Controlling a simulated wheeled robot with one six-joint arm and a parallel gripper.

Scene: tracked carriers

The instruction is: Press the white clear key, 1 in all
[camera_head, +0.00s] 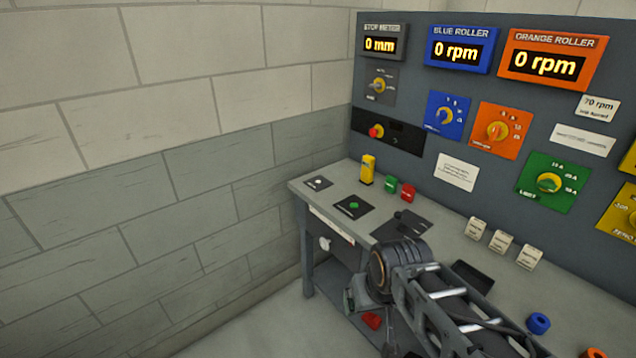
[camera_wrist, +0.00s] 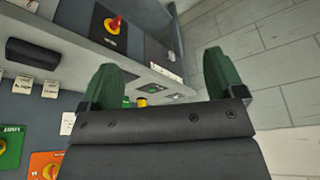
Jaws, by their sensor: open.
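A small dark plate with a white round key (camera_head: 318,183), which looks like the clear key, lies at the far left end of the grey desk top. I cannot read its label. Beside it, nearer to me, a dark plate carries a green key (camera_head: 352,206); the green key also shows in the wrist view (camera_wrist: 152,90). My gripper (camera_wrist: 164,75) has two green fingers spread wide with nothing between them. In the head view it hangs low in front of the desk's front edge, partly hidden by my arm, apart from the white key.
A yellow block (camera_head: 367,170), a green block (camera_head: 390,182) and a red block (camera_head: 407,193) stand behind the keys. The upright panel (camera_head: 400,166) backs the desk. A block wall (camera_head: 120,190) stands on the left. A red knob (camera_wrist: 116,22) sticks out in the wrist view.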

